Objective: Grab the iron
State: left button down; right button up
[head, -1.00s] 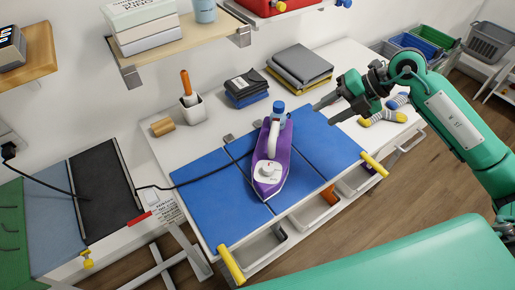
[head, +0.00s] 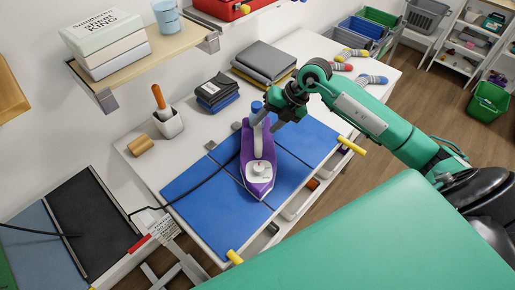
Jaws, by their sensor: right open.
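The purple iron (head: 256,180) lies on the blue folding mat (head: 195,197) on the white table, its tip toward the table's front edge. It has a white handle, a white dial and a blue cap at the back. My right gripper (head: 267,122) is open at the back end of the iron, its fingers close to the top of the handle. Whether the fingers touch the handle or stand around it I cannot tell. The gripper hides part of the iron's rear. A black cord runs from the iron to the left. My left gripper is out of view.
Dark folded cloths (head: 217,92) and a grey folded stack (head: 264,62) lie behind the iron. A white cup with a brush (head: 168,122) and a wooden roll (head: 140,145) stand at left. A shelf (head: 150,58) with books overhangs the back left. Socks (head: 340,67) lie at the far right.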

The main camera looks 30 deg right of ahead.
aim_at(259, 128)
jog(key=p+x, duration=0.2)
jog(key=x, duration=0.2)
jog(key=shift+w+a+r, duration=0.1)
jog(key=shift+w+a, duration=0.05)
jog(key=shift+a, duration=0.15)
jog(key=shift+a+f, duration=0.1)
jog(key=shift+f, duration=0.2)
jog(key=c, duration=0.9)
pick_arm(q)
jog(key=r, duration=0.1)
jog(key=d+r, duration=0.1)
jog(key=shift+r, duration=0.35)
pick_arm(e)
grip_shut()
